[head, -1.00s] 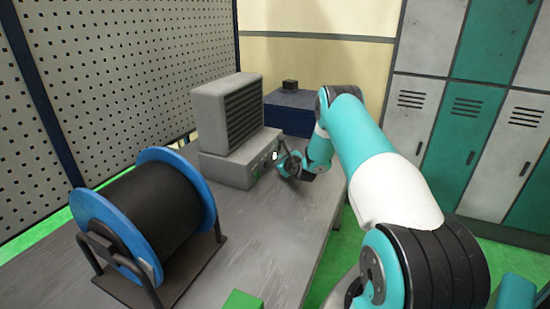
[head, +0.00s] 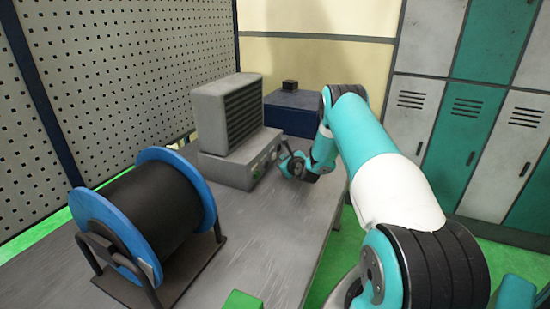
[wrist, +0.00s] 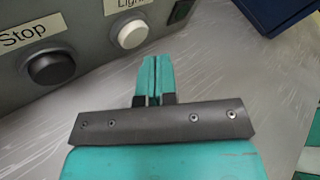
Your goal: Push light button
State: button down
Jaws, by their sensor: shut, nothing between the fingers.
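The white round light button (wrist: 131,34) sits in a dark ring on the grey control panel, under a partly cut-off label reading "Ligh". My gripper (wrist: 153,68) is shut and empty, its teal fingertips just below and right of the button in the wrist view. I see no clear contact; a small gap shows between them in that picture. In the head view my gripper (head: 284,152) is small, close to the front of the grey control box (head: 232,171).
A blue box (head: 292,117) stands behind. A blue-rimmed cable spool (head: 150,220) is at the left. The bench front (head: 260,260) is mostly clear.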

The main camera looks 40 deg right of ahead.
jog(key=shift+s+d, duration=0.4)
jog(key=shift+s, duration=0.55)
jog(key=shift+s+d, duration=0.4)
jog(key=shift+s, duration=0.5)
jog(key=shift+s+d, duration=0.4)
jog(key=shift+s, duration=0.55)
